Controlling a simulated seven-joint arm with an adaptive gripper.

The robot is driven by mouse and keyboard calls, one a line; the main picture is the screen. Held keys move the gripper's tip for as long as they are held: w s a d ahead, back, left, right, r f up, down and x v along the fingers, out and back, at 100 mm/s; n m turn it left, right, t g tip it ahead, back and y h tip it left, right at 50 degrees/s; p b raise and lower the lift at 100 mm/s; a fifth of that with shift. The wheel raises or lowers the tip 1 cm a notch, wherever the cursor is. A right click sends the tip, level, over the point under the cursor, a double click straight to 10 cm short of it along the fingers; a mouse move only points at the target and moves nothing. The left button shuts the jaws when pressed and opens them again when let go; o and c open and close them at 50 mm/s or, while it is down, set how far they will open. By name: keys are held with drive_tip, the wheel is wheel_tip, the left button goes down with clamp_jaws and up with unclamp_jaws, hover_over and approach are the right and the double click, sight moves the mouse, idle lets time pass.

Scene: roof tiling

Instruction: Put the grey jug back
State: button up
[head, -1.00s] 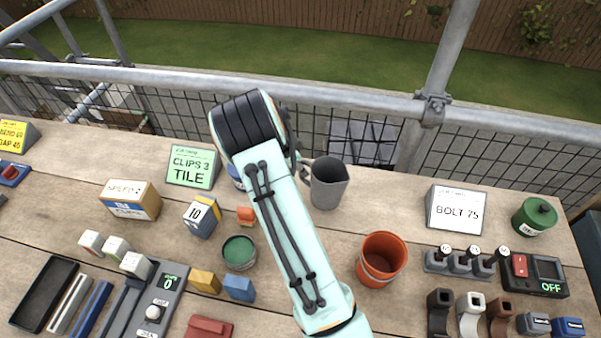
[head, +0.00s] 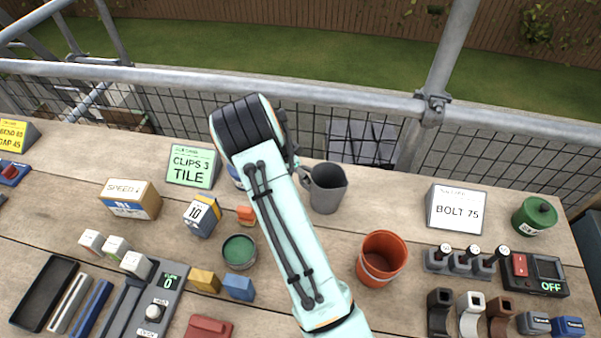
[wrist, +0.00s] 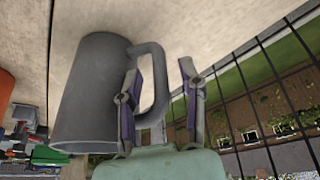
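The grey jug (head: 327,190) stands upright on the wooden bench in the head view, just right of my arm, with its handle to the left. In the wrist view the picture is upside down and the jug (wrist: 92,95) shows large at the left, its base against the bench. My gripper (wrist: 160,68) has its two fingers apart, one on each side of the outer bar of the handle, with gaps visible. In the head view my arm hides most of the gripper.
An orange bucket (head: 381,259) stands right and nearer than the jug. A white BOLT 75 sign (head: 456,211) stands further right. A green open tin (head: 239,252) and an orange block (head: 245,215) lie left of my arm. Mesh railing (head: 365,140) runs behind the bench.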

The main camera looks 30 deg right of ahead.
drive_tip(key=v, duration=1.2)
drive_tip(key=s+a+r+n+y, duration=0.4)
drive_tip(key=s+a+r+n, duration=0.45)
drive_tip(key=s+a, duration=0.4)
drive_tip(key=s+a+n+y, duration=0.1)
drive_tip(key=s+a+n, duration=0.3)
drive_tip(key=s+n, duration=0.6)
drive_tip(key=s, duration=0.5)
drive_tip(key=shift+s, duration=0.35)
